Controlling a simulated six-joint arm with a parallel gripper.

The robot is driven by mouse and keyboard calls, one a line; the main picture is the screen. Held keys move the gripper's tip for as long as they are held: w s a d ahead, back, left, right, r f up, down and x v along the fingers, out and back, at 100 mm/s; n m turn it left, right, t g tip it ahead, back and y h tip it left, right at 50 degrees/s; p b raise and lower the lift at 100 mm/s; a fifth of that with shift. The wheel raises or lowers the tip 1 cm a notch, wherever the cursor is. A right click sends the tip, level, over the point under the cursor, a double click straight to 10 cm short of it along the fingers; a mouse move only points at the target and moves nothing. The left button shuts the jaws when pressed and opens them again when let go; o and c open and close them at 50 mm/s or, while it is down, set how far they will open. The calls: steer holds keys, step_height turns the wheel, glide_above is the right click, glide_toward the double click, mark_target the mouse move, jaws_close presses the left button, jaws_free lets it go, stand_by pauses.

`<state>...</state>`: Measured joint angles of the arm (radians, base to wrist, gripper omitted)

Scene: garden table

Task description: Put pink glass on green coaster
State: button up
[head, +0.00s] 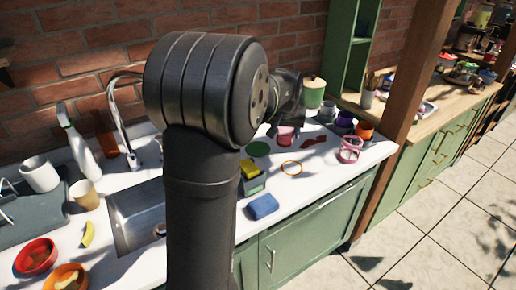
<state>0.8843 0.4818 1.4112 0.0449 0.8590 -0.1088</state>
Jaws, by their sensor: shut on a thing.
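A pink glass (286,138) shows just below my gripper (286,127), right of my large dark arm joint in the head view. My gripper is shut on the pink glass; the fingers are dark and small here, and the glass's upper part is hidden. A round green coaster (258,149) lies flat on the white counter, to the left of the glass. Nothing is seen on it. I cannot tell whether the glass touches the counter.
A pink basket-like holder (350,150), purple cup (344,120) and orange cup (364,130) stand right. A lidded green pot (313,93) stands behind.

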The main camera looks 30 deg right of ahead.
steer(key=w+a+f, duration=0.1)
steer(key=w+f, duration=0.1)
steer(key=w, duration=0.1)
steer(key=w+a+f, duration=0.1)
steer(key=w+f, duration=0.1)
steer(key=w, duration=0.2)
steer(key=w+a+f, duration=0.2)
steer(key=w+f, duration=0.1)
steer(key=shift+w+a, duration=0.1)
steer(key=shift+w, duration=0.3)
steer(key=shift+f, duration=2)
steer(key=shift+f, duration=0.15)
steer(key=o, duration=1.1)
steer(key=shift+c, duration=0.2)
steer(key=v, duration=1.2)
